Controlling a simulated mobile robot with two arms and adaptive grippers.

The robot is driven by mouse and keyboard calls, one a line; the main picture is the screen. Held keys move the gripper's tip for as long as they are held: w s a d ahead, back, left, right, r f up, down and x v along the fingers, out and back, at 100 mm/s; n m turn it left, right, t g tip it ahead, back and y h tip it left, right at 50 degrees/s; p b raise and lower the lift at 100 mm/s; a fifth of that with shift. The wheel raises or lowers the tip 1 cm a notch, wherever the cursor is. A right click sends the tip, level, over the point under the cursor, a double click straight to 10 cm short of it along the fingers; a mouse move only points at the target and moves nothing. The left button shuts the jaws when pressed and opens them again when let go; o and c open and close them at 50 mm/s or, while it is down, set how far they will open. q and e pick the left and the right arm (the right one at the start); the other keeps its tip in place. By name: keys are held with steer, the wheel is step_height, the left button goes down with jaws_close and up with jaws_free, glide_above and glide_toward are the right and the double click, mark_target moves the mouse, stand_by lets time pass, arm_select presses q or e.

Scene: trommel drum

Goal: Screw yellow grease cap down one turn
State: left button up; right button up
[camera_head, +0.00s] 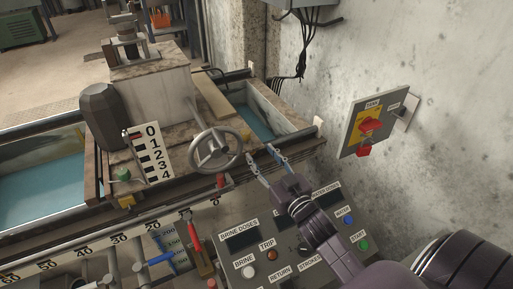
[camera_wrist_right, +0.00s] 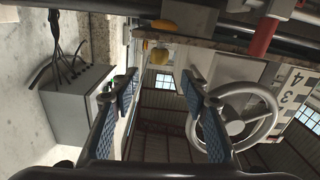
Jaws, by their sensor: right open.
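My right gripper (camera_head: 262,157) is open and empty in the head view, just right of the grey handwheel (camera_head: 215,148). In the right wrist view its blue-padded fingers (camera_wrist_right: 158,78) are spread, apart from the cap. My left gripper is not in view.
A control panel with buttons (camera_head: 272,255) lies below my right arm. A red switch (camera_head: 371,125) on a grey plate is on the wall at right. A scale plate (camera_head: 153,153) stands left of the handwheel. A red-handled lever (camera_head: 194,232) rises at lower middle.

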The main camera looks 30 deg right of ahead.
steer(key=n+y, duration=0.1)
steer(key=n, duration=0.4)
steer(key=n+g+y+b, duration=0.15)
steer(key=n+y, duration=0.45)
steer(key=n, duration=2.8)
glide_toward(245, 131)
steer(key=shift+w+a+f+t, duration=0.2)
steer(key=shift+w+a, duration=0.1)
steer(key=shift+w, duration=0.3)
steer(key=shift+w+a+f+t, duration=0.1)
steer(key=shift+w+a+f, duration=0.15)
steer(key=shift+w, duration=0.35)
steer(key=x, duration=0.7)
steer(key=shift+b, duration=0.4)
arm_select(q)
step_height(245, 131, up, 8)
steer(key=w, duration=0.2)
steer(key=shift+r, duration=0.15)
arm_select(e)
steer(key=shift+w, duration=0.1)
